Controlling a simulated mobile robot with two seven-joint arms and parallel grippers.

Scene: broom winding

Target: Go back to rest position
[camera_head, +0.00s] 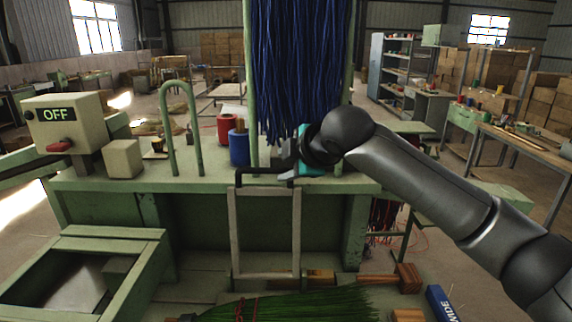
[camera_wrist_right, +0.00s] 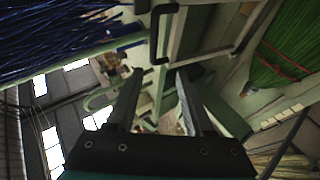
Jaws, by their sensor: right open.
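My right gripper (camera_head: 284,168) is in front of the green machine bench (camera_head: 205,185), below the hanging blue bristles (camera_head: 298,65). In the right wrist view its two fingers (camera_wrist_right: 159,75) are spread apart with nothing between them. A pale metal frame (camera_head: 234,232) with a black bar on top stands at the bench front, close to this gripper. I cannot tell from the head view whether they touch. The black bar also shows in the right wrist view (camera_wrist_right: 154,35), beyond the fingers. My left gripper is not in view.
An OFF switch box (camera_head: 62,122), a green hoop (camera_head: 163,100), and red (camera_head: 224,128) and blue (camera_head: 238,148) spools are on the bench. A green bristle bundle (camera_head: 290,307) lies below. A worktable (camera_head: 525,143) and shelves stand at right.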

